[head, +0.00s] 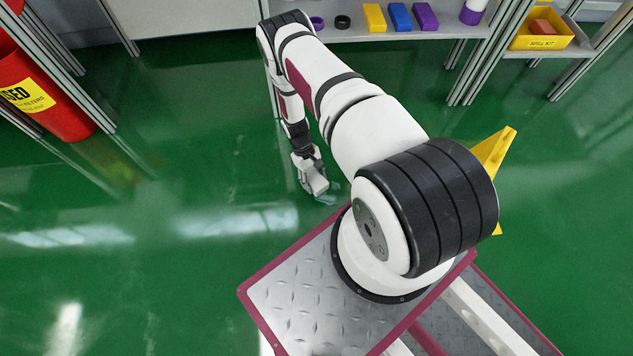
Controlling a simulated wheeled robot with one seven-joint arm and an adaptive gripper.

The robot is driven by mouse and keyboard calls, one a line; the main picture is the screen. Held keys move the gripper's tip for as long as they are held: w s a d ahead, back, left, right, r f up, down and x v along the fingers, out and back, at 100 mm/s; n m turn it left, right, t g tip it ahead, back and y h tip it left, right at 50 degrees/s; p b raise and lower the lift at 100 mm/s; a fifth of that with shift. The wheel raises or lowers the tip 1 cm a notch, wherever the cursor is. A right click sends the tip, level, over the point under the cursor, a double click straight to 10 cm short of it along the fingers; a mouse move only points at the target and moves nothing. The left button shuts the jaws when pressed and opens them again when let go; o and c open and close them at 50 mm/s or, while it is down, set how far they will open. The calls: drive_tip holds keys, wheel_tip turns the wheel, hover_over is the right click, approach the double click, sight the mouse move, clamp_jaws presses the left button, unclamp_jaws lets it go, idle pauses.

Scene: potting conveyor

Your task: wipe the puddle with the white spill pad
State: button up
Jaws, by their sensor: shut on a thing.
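My gripper (309,170) reaches down close to the green floor, left of my base. It is shut on a pale thing at its tip, which looks like the white spill pad (316,187); it is small here and partly covered by the fingers. The puddle (328,197) is a faint light-blue patch on the floor right at the gripper's tip. Part of it is hidden by the gripper. I cannot tell whether the pad touches the floor.
A yellow spill kit bin (541,43) with an orange block stands on a shelf at the top right. A grey shelf (385,33) holds coloured blocks and rings. A red bin (52,110) stands left. A yellow floor sign (493,155) is partly behind my arm. Floor at left is clear.

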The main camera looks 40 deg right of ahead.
drive_tip(key=shift+r+p, duration=0.45)
drive_tip(key=shift+r, duration=0.75)
